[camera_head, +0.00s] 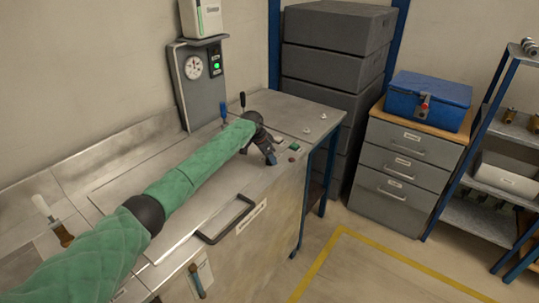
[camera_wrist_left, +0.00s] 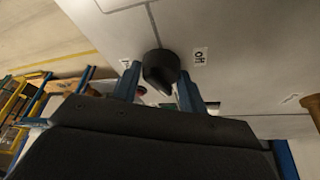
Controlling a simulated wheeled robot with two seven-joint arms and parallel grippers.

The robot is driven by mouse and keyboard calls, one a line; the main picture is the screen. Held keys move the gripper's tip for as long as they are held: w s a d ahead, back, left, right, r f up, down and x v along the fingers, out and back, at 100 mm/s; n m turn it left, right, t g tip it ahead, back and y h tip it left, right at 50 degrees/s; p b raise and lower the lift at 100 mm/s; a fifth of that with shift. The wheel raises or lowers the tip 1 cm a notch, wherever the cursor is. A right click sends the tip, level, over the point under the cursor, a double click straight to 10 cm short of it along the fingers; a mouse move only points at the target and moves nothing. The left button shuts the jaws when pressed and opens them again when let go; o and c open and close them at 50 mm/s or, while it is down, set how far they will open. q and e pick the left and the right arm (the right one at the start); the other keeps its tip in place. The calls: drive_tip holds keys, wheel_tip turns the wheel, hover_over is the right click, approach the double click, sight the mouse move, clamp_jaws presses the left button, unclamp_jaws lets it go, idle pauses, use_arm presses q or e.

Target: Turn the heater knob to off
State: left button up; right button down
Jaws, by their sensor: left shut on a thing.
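The heater knob (camera_wrist_left: 160,66) is black and shows in the left wrist view on a pale panel. The knob's narrow end seems to point down in this view, not at the "Off" label. In the head view my left gripper (camera_head: 269,157) is low over the bench's right part, and the knob is hidden there. My right gripper is not in view.
The metal bench (camera_head: 205,205) has a black handle (camera_head: 228,222) at its front. A gauge panel (camera_head: 200,85) with a green light stands behind. A green button (camera_head: 294,147) is right of the gripper. Drawers with a blue toolbox (camera_head: 428,98) stand right, beyond clear floor.

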use_arm(q)
drive_tip(key=n+p, duration=0.1)
drive_tip(key=n, duration=0.1)
drive_tip(key=n+t+y+p, duration=0.1)
drive_tip(key=n+p, duration=0.1)
drive_tip(key=n, duration=0.1)
drive_tip(key=n+t+y+p, duration=0.1)
drive_tip(key=n, duration=0.1)
drive_tip(key=shift+s+d+r, duration=0.1)
drive_tip(key=shift+s+d, duration=0.1)
drive_tip(key=shift+d, duration=0.05)
drive_tip(key=n+y+p, duration=0.1)
drive_tip(key=n+p, duration=0.1)
drive_tip(key=n, duration=0.2)
drive_tip(key=shift+d+t, duration=0.1)
drive_tip(key=shift+t, duration=0.2)
drive_tip(key=shift+n+y+p, duration=0.3)
drive_tip(key=shift+n+y, duration=0.5)
drive_tip(key=shift+n, duration=0.8)
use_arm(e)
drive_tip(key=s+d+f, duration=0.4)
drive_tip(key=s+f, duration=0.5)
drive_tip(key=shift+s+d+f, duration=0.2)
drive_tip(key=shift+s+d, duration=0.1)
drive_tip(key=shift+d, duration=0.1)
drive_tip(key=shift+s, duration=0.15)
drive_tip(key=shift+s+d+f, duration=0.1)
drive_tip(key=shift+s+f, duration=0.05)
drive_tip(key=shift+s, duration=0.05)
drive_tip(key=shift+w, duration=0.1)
